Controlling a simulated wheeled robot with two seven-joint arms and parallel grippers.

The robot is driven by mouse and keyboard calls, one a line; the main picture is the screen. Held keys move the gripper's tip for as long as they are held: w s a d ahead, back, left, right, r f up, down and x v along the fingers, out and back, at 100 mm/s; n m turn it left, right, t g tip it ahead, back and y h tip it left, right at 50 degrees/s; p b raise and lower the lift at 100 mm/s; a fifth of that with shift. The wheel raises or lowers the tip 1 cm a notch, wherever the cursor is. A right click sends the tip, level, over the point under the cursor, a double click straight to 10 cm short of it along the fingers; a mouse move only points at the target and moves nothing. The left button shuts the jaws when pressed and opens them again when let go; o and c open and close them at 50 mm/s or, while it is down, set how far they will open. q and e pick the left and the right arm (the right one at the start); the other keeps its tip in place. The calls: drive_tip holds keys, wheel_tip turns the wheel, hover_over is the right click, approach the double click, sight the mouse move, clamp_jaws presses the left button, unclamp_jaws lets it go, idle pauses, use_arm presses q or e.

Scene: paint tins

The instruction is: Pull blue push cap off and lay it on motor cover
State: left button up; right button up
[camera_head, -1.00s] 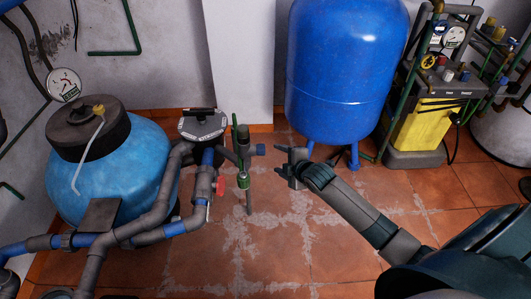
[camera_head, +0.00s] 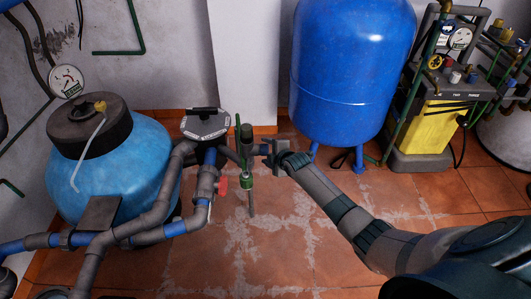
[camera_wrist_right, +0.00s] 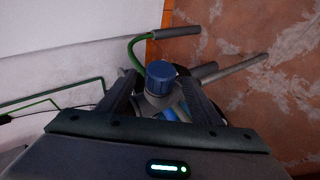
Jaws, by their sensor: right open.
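The blue push cap (camera_wrist_right: 160,72) sits on the end of a grey pipe stub in the right wrist view. It stands between the two dark fingers of my right gripper (camera_wrist_right: 161,98), with visible gaps at its sides. In the head view my right gripper (camera_head: 272,150) is open at that pipe end and largely hides the cap. A grey lid with a black handle (camera_head: 205,124), which looks like the motor cover, lies left of the gripper. My left gripper is not in view.
Grey and blue pipes with a red valve handle (camera_head: 221,182) run beside the light-blue tank (camera_head: 140,165). A big blue tank (camera_head: 350,70) stands behind my arm. The tiled floor in front is clear.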

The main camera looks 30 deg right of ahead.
drive_tip(key=shift+w+f, duration=0.35)
drive_tip(key=shift+w, duration=0.25)
drive_tip(key=c, duration=1.3)
